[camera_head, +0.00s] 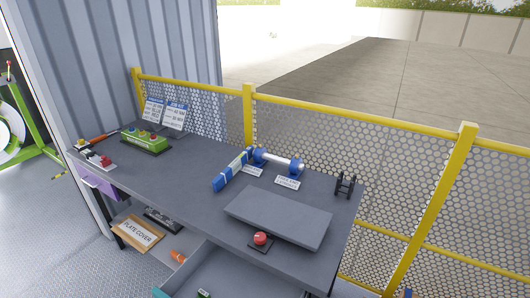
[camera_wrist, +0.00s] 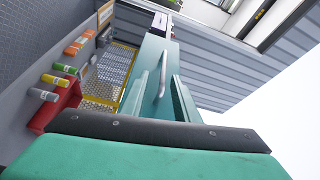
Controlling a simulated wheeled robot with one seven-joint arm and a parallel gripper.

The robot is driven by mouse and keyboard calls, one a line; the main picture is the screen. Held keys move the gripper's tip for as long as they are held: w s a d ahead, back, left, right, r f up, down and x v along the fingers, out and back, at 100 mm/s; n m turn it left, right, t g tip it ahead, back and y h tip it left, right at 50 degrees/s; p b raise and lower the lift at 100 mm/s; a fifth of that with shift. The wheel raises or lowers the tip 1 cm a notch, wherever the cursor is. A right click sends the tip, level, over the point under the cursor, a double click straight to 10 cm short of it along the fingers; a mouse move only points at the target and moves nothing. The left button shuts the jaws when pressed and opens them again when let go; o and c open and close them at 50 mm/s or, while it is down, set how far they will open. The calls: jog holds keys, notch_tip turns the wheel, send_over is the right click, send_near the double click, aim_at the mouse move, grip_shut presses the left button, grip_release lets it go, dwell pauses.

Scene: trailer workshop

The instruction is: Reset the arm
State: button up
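My gripper (camera_wrist: 158,84) shows in the wrist view, with its teal body and black band at the bottom of the picture. Its two teal fingers stand apart, with no object clearly held between them. Behind them is a teal surface with a pale bar-shaped handle (camera_wrist: 163,68). My arm and gripper do not show clearly in the head view, so their place relative to the workbench (camera_head: 190,188) cannot be told.
The bench carries a green button box (camera_head: 145,144), blue-and-white bar (camera_head: 232,169), roller (camera_head: 280,162), grey plate (camera_head: 280,216) and red button (camera_head: 260,238). A yellow mesh fence (camera_head: 320,140) runs behind. A drawer (camera_head: 225,270) stands open below. A red rack (camera_wrist: 62,105) shows in the wrist view.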

jog(key=s+d+f+n+g+h, duration=0.2)
jog(key=s+d+f+h, duration=0.4)
jog(key=s+d+h, duration=0.35)
jog(key=s+d+r+n+t+h, duration=0.1)
jog(key=d+r+n+t, duration=0.1)
jog(key=r, duration=0.5)
jog(key=s+d+r+n+t+h, duration=0.1)
jog(key=d+r+n+h, duration=0.1)
jog(key=r, duration=0.5)
jog(key=shift+d+r+n+t, duration=0.4)
jog(key=shift+d+n, duration=0.3)
jog(key=shift+d, duration=0.2)
